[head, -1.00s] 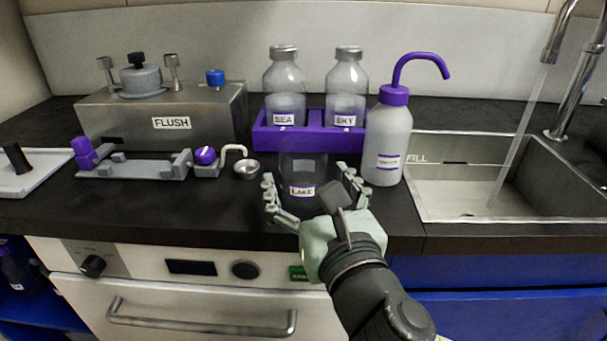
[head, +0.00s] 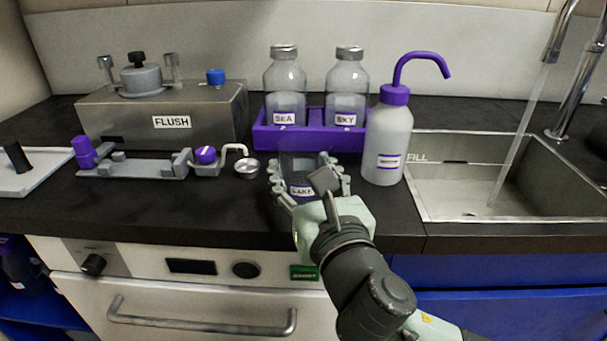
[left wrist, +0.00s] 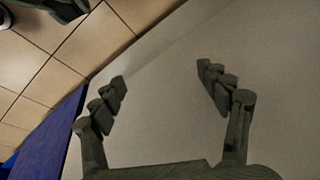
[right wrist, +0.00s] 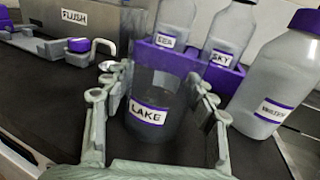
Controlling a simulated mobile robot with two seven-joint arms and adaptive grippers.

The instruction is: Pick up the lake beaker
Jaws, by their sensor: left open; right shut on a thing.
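The lake beaker (head: 302,165) is a dark, see-through cup with a white and purple LAKE label. It stands upright on the black counter in front of the purple rack. It also shows in the right wrist view (right wrist: 150,115), between my fingers. My right gripper (head: 308,180) is shut on the beaker, with a finger on each side of it; the gripper partly hides the beaker in the head view. My left gripper (left wrist: 165,90) is out of the head view; in the left wrist view it is open and empty, away from the counter objects.
The purple rack (head: 310,142) holds the SEA bottle (head: 285,80) and SKY bottle (head: 347,80) just behind. A wash bottle (head: 388,140) stands close on the right, before the sink (head: 470,195). A small metal cup (head: 247,168) and the FLUSH unit (head: 170,110) are left.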

